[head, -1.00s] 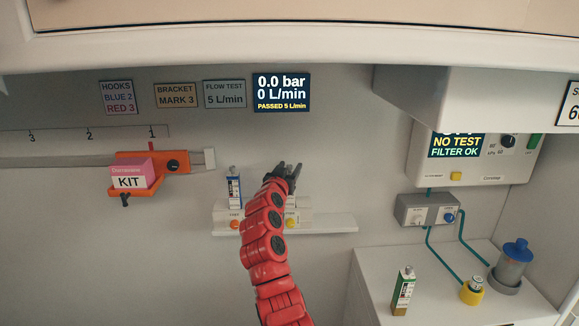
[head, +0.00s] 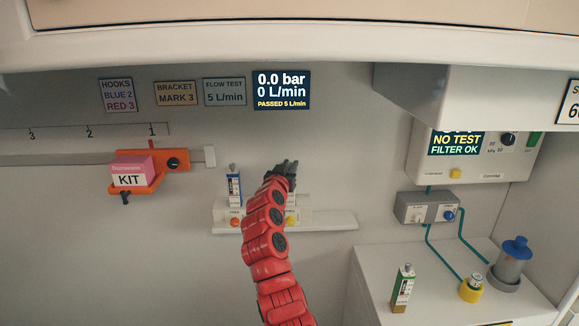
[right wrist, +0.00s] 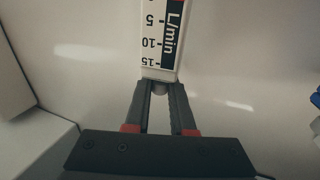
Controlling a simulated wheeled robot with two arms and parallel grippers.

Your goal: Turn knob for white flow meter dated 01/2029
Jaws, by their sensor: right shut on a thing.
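A white flow meter (right wrist: 158,45) with an "L/min" scale hangs into the right wrist view from the top, its digits upside down. A small grey knob (right wrist: 160,88) is at its near end. My right gripper (right wrist: 160,90) is shut on this knob. In the head view my right gripper (head: 288,170) is over the wall shelf, and my red arm hides most of the meter there. A blue-marked flow meter (head: 234,187) stands upright to its left. No date is legible. The wall screen (head: 281,91) reads 0.0 bar, 0 L/min, "PASSED 5 L/min". My left gripper is not in view.
The wall shelf (head: 335,222) has orange and yellow buttons. An orange bracket (head: 150,163) holds a pink kit box (head: 132,172) at left.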

